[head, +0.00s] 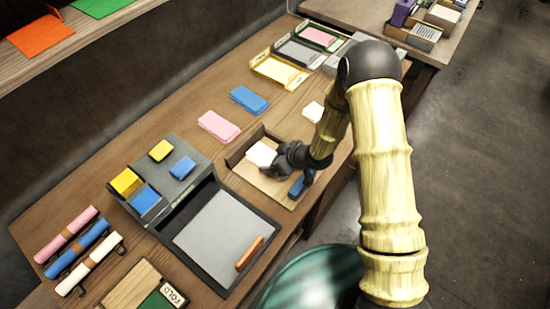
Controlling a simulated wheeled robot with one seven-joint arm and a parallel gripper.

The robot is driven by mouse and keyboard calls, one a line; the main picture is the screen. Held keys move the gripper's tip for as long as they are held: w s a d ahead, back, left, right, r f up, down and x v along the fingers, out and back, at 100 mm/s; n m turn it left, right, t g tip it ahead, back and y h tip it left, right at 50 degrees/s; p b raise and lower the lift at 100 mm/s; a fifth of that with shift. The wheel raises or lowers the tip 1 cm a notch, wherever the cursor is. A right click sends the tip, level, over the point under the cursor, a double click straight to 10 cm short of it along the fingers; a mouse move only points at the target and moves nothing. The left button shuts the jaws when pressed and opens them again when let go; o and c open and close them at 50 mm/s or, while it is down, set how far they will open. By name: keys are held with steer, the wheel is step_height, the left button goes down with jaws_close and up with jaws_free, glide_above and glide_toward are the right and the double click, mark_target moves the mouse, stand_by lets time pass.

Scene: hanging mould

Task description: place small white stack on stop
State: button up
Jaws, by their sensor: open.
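A small white stack (261,154) lies near the upper left of a light wooden board (262,182). A dark raised edge (240,148) runs along the board's far left side; this may be the stop, but I cannot tell for sure. My gripper (277,168) is open, low over the board, right beside the stack's lower right side. The fingers are dark and small here, and I cannot tell whether they touch the stack. A cream block (313,112) lies on the table behind my arm, partly hidden.
A blue object (300,184) lies at the board's right edge, by my wrist. A pink stack (218,126) and a blue stack (249,100) lie behind the board. A dark tray (186,252) with a grey sheet stands close at front left. A yellow tray (279,71) stands farther back.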

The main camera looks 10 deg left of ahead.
steer(key=b+v, duration=0.1)
steer(key=v, duration=1.1)
steer(key=d+r+m+t+h, duration=0.1)
steer(key=d+r+m+h, duration=0.2)
steer(key=d, duration=0.4)
steer(key=d+r+m+t+h, duration=0.1)
steer(key=d+r+m+h, duration=0.25)
steer(key=d, duration=0.35)
steer(key=s+d+r+m+g+h, duration=0.2)
steer(key=s+d+r+m, duration=0.4)
steer(key=s, duration=0.3)
steer(key=shift+s+d+r+m+g, duration=0.3)
steer(key=shift+d+r+m+g, duration=0.15)
steer(key=shift+d, duration=0.15)
